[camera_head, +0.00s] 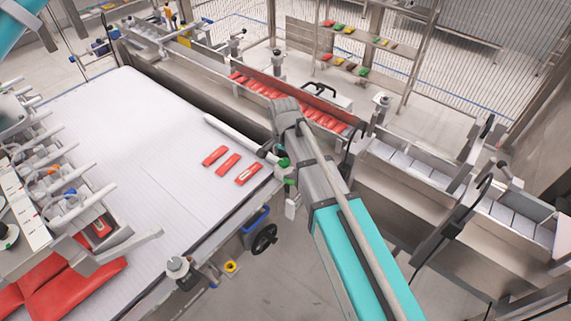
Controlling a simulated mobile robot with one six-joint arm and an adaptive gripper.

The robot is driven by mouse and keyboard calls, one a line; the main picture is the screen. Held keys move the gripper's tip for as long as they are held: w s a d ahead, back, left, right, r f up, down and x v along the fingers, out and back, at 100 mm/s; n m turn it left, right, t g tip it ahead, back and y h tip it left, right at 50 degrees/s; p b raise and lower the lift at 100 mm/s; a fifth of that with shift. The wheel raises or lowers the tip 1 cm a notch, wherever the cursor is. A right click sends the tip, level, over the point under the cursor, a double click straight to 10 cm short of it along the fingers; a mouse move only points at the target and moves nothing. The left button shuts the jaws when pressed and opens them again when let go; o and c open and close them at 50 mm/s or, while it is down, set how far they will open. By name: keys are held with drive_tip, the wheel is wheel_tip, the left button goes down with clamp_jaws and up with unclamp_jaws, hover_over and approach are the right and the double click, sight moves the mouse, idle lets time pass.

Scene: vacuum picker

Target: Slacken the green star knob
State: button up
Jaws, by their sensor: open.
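Small green knob-like parts show at the near edge of the white belt, just left of my arm. The upper one, which I take for the green star knob (283,162), is small and partly hidden, so its star shape is not clear. Another green part (289,181) sits just below it. My arm reaches in from the lower right, and my gripper (268,149) is close to the upper left of the green knob. The gripper is open. I cannot tell whether it touches the knob.
The white belt (150,130) carries several red packs (228,164). A black handwheel (264,239) and a grey post knob (178,267) stand along its near edge. A conveyor with red packs (300,103) runs behind my arm. The picker frame is at left.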

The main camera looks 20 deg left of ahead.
drive_tip(key=shift+f+b, duration=0.35)
drive_tip(key=shift+f, duration=0.2)
